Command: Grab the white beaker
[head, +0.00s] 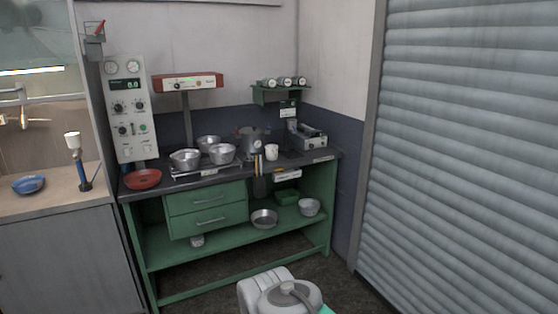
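A small white beaker (271,152) stands upright on the dark top of the green workbench (295,159), right of the middle. It is to the right of a grey metal pot-like device (250,140) and left of a boxy grey device (308,138). No gripper is hanging over it or touching it. Part of my own white and grey arm shows at the bottom centre, well in front of the bench. My gripper's fingers are not visible in the head view.
Several metal pans, including one pan (222,153), stand on the bench left of the beaker. A red bowl (143,179) sits at the left end. Dark utensils (259,178) hang at the front edge. A ribbed shutter (460,150) closes the right side. Floor before the bench is clear.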

